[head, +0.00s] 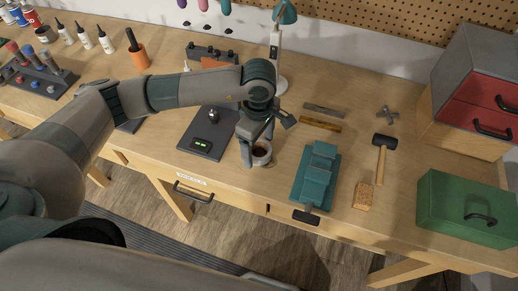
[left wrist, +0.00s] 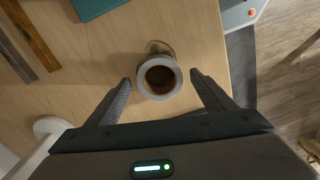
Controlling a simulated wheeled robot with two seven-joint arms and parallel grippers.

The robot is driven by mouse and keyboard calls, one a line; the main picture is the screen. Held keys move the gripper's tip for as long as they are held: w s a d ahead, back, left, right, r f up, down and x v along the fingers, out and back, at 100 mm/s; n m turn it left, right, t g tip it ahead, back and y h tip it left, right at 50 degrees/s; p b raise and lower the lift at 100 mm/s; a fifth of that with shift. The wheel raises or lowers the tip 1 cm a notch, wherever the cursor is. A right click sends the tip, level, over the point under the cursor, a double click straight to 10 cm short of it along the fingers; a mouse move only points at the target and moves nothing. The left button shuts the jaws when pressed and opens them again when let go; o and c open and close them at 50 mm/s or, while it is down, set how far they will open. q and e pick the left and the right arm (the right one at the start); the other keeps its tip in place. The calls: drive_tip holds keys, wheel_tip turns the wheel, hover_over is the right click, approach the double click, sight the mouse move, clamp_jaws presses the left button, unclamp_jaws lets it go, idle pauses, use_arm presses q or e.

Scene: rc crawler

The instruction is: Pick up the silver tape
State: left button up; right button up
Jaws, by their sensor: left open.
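The silver tape (head: 262,159) is a small grey-white roll with a brown middle, on the wooden workbench near its front edge. In the left wrist view the silver tape (left wrist: 142,85) shows from above, between and just ahead of the two fingertips. My left gripper (head: 256,150) is open and points down at the tape, its fingers on either side and partly covering it in the head view. In the left wrist view the open left gripper (left wrist: 160,78) has nothing clamped, with gaps beside the roll. My right gripper is not in view.
A dark scale (head: 203,143) lies left of the tape, and a teal vise (head: 316,177) stands to its right. Bars (head: 320,124), a mallet (head: 382,158), a brush-like block (head: 363,196) and a green toolbox (head: 465,208) lie farther right. A lamp (head: 281,50) stands behind.

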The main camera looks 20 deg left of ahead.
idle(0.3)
use_arm(q)
drive_tip(key=c, duration=1.1)
drive_tip(key=shift+c, duration=0.2)
drive_tip(key=shift+r, duration=0.1)
drive_tip(key=shift+r+b, duration=0.45)
drive_tip(key=shift+b, duration=0.05)
drive_tip(key=r+b, duration=0.1)
drive_tip(key=d+r+b, duration=0.1)
drive_tip(key=r, duration=0.1)
drive_tip(key=shift+s+r, duration=0.1)
drive_tip(key=s+d+r+b, duration=0.3)
drive_tip(key=d+r, duration=0.3)
drive_tip(key=d, duration=0.4)
drive_tip(key=shift+s+r+b, duration=0.2)
drive_tip(key=shift+r+b, duration=0.15)
drive_tip(key=shift+b, duration=0.3)
